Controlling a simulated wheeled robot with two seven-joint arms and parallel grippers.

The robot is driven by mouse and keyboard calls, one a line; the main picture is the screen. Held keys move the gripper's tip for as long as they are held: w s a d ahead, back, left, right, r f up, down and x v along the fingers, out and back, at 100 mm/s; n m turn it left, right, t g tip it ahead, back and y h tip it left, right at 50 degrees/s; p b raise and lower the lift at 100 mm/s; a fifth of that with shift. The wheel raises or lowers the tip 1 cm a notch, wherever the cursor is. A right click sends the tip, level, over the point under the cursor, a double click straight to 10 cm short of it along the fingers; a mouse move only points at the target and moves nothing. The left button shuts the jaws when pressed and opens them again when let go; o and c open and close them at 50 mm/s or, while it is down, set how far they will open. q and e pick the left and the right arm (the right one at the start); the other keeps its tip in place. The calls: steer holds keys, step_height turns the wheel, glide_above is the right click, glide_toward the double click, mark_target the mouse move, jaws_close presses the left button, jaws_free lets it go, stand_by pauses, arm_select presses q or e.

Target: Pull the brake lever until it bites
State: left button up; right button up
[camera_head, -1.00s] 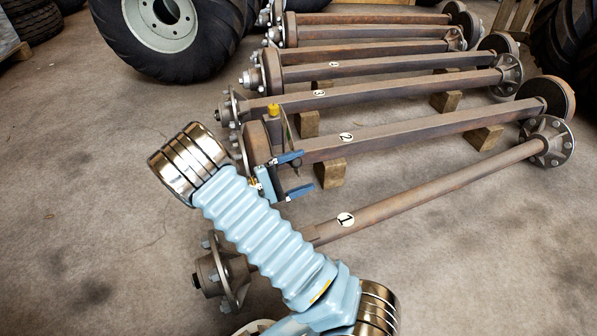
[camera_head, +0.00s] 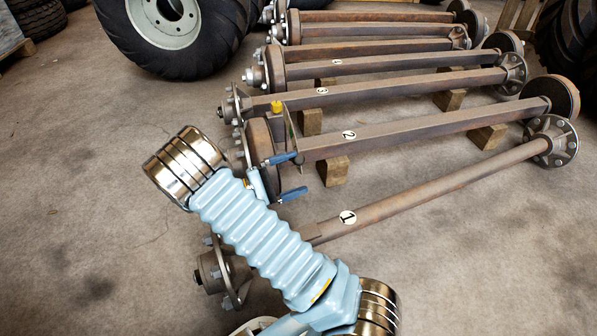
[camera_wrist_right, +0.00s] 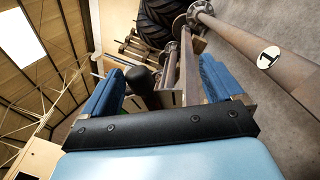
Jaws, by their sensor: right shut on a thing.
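The axle marked 2 (camera_head: 400,127) lies across blocks, with its brake drum at the left end. A thin upright plate with a yellow cap (camera_head: 276,106) stands beside that drum. My right gripper (camera_head: 288,176) is at this end of the axle, its two blue fingers pointing right. In the right wrist view the fingers (camera_wrist_right: 160,85) stand on either side of a black rounded knob (camera_wrist_right: 141,80), which I take for the end of the brake lever. The gripper is shut on it. The lever's shaft is mostly hidden. My left gripper is out of view.
The axle marked 1 (camera_head: 430,185) lies nearest, its left hub partly behind my arm. The axle marked 3 (camera_head: 400,88) and several others lie beyond. Wooden blocks (camera_head: 333,171) support them. A large tyre (camera_head: 125,40) stands at the back left. The floor at left is clear.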

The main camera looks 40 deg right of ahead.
steer(key=shift+w+a+f, duration=0.1)
steer(key=shift+a+f, duration=0.1)
steer(key=shift+a, duration=0.25)
steer(key=shift+w+a+f, duration=0.1)
steer(key=shift+a+f, duration=0.05)
steer(key=shift+a, duration=0.25)
steer(key=shift+c, duration=1.2)
steer(key=r+v, duration=0.1)
steer(key=v, duration=1)
steer(key=shift+a, duration=0.2)
steer(key=shift+w+f, duration=0.1)
steer(key=shift+f, duration=0.05)
steer(key=v, duration=1.4)
steer(key=shift+p, duration=0.4)
